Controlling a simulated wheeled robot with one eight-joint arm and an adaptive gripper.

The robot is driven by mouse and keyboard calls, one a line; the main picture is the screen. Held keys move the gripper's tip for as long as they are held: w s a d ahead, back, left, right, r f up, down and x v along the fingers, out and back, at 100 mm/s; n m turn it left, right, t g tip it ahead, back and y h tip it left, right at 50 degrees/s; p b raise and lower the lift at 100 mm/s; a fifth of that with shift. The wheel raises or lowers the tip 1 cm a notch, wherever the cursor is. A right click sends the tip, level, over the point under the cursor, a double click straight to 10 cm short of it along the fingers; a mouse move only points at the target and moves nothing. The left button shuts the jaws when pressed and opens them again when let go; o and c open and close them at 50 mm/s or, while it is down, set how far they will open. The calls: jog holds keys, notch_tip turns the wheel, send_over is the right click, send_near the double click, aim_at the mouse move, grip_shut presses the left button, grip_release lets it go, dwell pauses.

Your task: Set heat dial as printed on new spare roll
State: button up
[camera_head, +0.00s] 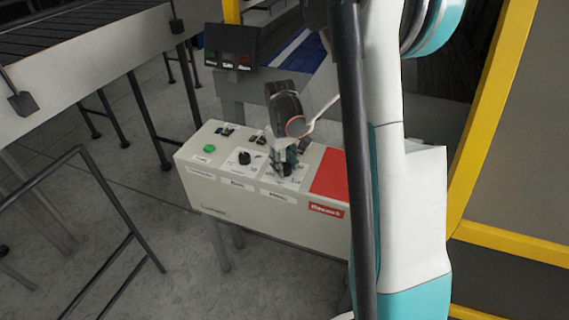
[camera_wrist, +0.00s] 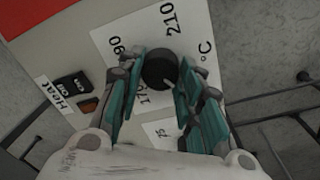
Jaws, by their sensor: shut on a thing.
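The heat dial (camera_wrist: 158,68) is a round black knob on a white scale plate (camera_wrist: 118,40) in the wrist view. I read 210, part of 190, part of 170 and °C around it. A pale mark shows on the knob's lower right edge; the exact setting is hard to read. My gripper (camera_wrist: 161,62) has its teal-lined fingers on both sides of the knob, shut on it. In the head view my gripper (camera_head: 286,165) is down on the control box, hiding the dial. No spare roll or print on one is visible.
The beige control box (camera_head: 260,222) carries a green button (camera_head: 209,148), another black knob (camera_head: 244,157) and a red panel (camera_head: 329,176). A Heat label (camera_wrist: 53,96) and dark switches (camera_wrist: 72,86) sit beside the dial. A conveyor (camera_head: 85,65), dark railing (camera_head: 100,190) and yellow frame (camera_head: 480,140) stand around.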

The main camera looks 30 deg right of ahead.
jog(key=o, duration=1.1)
jog(key=shift+r, duration=0.1)
jog(key=r, duration=1.1)
jog(key=shift+a+r, duration=0.35)
jog(key=shift+r, duration=0.05)
